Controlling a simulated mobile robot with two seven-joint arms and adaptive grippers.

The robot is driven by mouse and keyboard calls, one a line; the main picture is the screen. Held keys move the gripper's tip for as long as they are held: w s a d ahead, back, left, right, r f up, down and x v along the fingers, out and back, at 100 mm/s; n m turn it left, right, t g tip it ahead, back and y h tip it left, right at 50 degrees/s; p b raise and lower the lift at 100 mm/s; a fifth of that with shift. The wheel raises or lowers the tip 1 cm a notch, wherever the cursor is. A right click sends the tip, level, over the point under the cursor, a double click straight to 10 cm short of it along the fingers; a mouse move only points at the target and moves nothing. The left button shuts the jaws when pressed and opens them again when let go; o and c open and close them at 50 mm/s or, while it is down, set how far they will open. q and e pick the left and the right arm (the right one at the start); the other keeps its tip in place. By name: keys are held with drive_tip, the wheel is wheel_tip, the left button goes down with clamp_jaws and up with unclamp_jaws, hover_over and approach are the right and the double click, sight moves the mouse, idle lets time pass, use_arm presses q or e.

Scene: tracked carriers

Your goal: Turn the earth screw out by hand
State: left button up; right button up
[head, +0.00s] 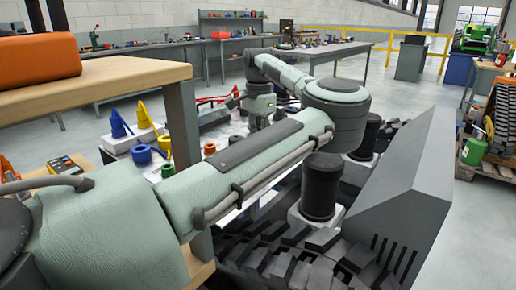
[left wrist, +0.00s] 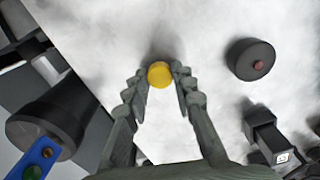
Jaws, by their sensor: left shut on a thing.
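In the left wrist view a small yellow round knob (left wrist: 159,75), seen end-on, sits between the fingertips of my left gripper (left wrist: 161,84). I take it for the head of the earth screw. The fingers touch it from both sides and are shut on it. A pale, mottled surface lies behind it; the screw's shank and thread are hidden. In the head view my left arm reaches across from the left and folds back at its elbow; the screw cannot be made out there. My right gripper is in neither view.
In the left wrist view a dark round disc (left wrist: 250,59) and a black cylinder (left wrist: 50,112) flank the fingers. In the head view a tracked carrier's grey sloped housing (head: 405,195) is at right. A wooden shelf (head: 105,82) with an orange bag (head: 38,60) is at left.

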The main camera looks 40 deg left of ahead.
use_arm(q)
drive_tip(key=shift+n, duration=0.4)
drive_tip(key=n, duration=0.4)
drive_tip(key=shift+n, duration=0.3)
drive_tip(key=n, duration=0.5)
drive_tip(key=shift+p, duration=0.4)
drive_tip(key=o, duration=0.9)
drive_tip(key=shift+f, duration=0.1)
drive_tip(key=shift+o, duration=0.2)
